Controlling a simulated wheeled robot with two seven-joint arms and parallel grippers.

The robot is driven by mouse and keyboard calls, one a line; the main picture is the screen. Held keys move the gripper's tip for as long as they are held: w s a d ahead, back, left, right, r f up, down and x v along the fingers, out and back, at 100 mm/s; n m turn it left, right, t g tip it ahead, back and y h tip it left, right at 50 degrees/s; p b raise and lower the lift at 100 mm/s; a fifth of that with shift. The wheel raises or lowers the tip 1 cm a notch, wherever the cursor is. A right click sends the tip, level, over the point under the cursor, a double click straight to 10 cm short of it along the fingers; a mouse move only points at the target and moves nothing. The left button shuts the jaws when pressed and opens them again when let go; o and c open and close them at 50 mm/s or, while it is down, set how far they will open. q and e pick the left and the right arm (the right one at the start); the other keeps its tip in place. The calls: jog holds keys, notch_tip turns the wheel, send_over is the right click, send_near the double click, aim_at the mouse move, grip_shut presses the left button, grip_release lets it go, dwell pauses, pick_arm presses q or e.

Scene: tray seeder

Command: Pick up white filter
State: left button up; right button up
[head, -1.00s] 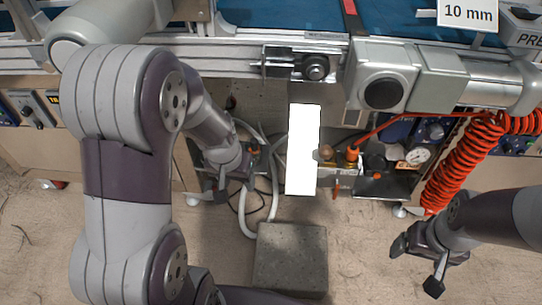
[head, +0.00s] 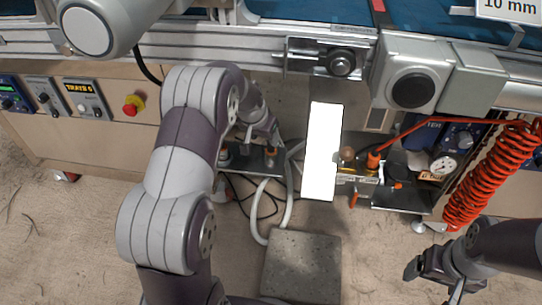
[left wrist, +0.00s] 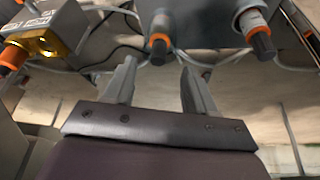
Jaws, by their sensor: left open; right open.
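No part is clearly marked as the white filter. In the left wrist view, two pale fittings with orange rings and black ends hang beyond the fingers: a greyish one (left wrist: 163,22) near the middle and a whiter one (left wrist: 250,18) to the right. My left gripper (left wrist: 158,70) is open, with nothing between its fingers. In the head view my left gripper (head: 273,138) is over a small dark shelf (head: 245,160) under the machine, partly hiding the fittings there. My right gripper (head: 437,284) is open and empty at the lower right, away from the shelf.
A bright white upright panel (head: 321,155) stands right of my left gripper. A brass fitting (left wrist: 35,42) shows at the wrist view's left. Hoses (head: 290,190) loop below the shelf. A grey block (head: 302,265) lies on the floor. A red coiled hose (head: 490,175) hangs at the right.

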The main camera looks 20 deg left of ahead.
pick_arm(q)
jog(key=w+f+b, duration=0.1)
jog(key=w+f, duration=0.1)
jog(key=w+f+b, duration=0.1)
jog(key=f+b, duration=0.1)
jog(key=shift+w+d+f, duration=0.1)
jog(key=shift+w+f, duration=0.25)
jog(key=shift+r, duration=0.1)
grip_shut()
